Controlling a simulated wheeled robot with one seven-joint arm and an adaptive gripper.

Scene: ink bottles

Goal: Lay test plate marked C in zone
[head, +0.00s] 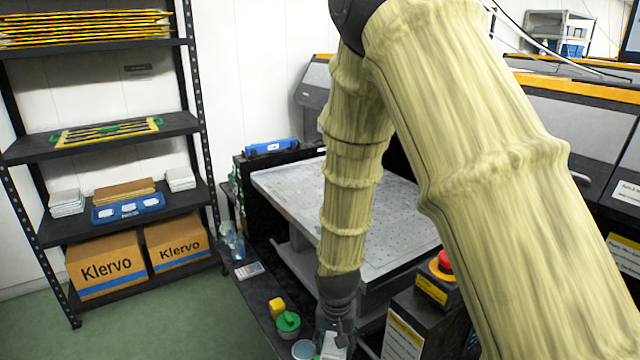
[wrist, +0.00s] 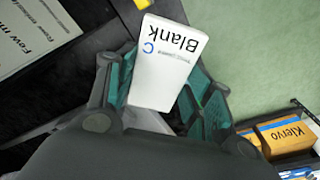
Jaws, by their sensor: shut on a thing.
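The test plate (wrist: 166,62) is a white block with a blue C and the word Blank, upside down in the wrist view. My gripper (wrist: 160,88) has its teal-padded fingers on both sides of the plate and is shut on it. In the head view my gripper (head: 336,325) is low at the bottom edge, and a small part of the white plate (head: 333,347) shows under it. A grey perforated bed (head: 400,212) lies behind my arm, partly hidden by it. I cannot tell where the zone is.
A yellow block (head: 277,307), a green-lidded jar (head: 288,323) and a light-blue round lid (head: 304,349) are close left of my gripper. A control box with a red button (head: 444,262) stands at right. A shelf with Klervo boxes (head: 104,265) stands at left.

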